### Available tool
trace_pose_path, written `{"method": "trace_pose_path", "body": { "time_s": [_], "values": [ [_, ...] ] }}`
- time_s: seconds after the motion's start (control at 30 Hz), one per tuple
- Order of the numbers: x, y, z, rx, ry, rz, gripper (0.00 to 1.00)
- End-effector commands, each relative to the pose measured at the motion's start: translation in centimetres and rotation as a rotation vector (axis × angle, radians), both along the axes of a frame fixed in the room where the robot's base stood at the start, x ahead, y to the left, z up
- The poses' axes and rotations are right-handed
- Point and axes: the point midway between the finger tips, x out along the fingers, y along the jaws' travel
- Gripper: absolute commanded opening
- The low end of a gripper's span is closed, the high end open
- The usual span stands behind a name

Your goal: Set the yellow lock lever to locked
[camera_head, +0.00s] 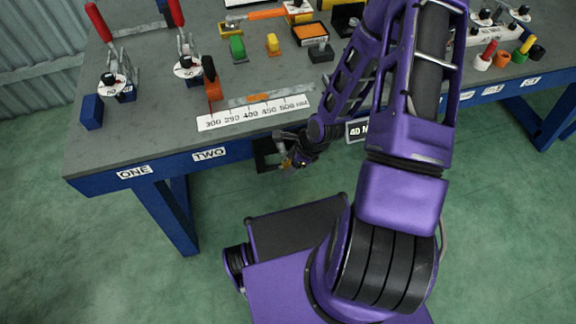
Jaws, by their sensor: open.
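My gripper (286,149) is low at the table's front edge, below the numbered scale, and points left. It is small in the view, and nothing shows held in it. A small yellow piece (287,163) shows right at the gripper, beside a black bracket (266,155) under the table edge. I cannot tell whether this piece is the lock lever or part of my gripper, nor whether they touch. No lever marked locked can be read.
My purple arm covers the table's middle right. The green floor at left is clear.

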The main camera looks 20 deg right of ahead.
Motion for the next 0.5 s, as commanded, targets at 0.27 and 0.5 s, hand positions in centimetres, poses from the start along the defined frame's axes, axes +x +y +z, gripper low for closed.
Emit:
{"method": "trace_pose_path", "body": {
  "time_s": [0.27,0.5],
  "values": [
    [0.19,0.14,-0.57,-0.001,0.000,0.000,0.63],
    [0.17,0.15,-0.55,-0.001,0.000,0.000,0.38]
  ]
}}
